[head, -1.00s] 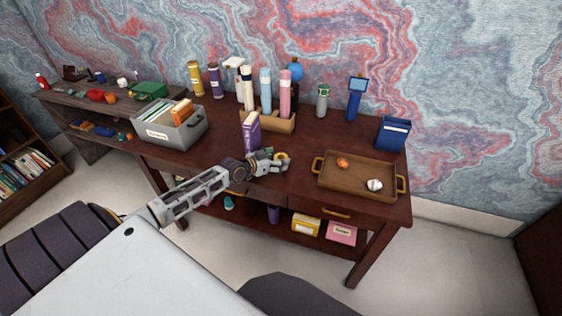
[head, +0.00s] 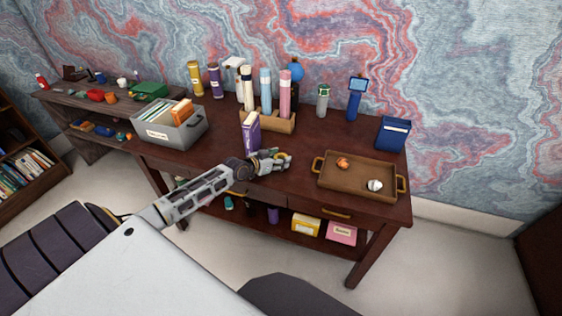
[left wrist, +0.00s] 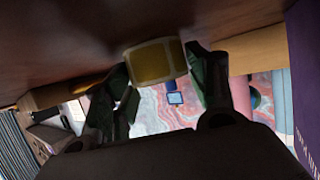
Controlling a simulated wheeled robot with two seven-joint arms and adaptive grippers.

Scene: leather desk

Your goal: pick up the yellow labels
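The yellow labels (left wrist: 155,62) show in the left wrist view as a squat yellow block with a paler border, at the desk surface. They lie between the two dark fingers of my left gripper (left wrist: 158,82), with a finger close at each side. I cannot tell whether the fingers press on them. In the head view my left gripper (head: 284,161) is low over the desk, just right of the purple book, and its fingers mostly hide the labels. My right gripper is not in view.
The purple book (head: 250,132) stands close by the gripper. Behind it a wooden holder (head: 283,124) carries tall tubes. A brown tray (head: 332,182) with two small items lies to the right. A grey file box (head: 180,134) stands to the left. Bare desk lies between gripper and tray.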

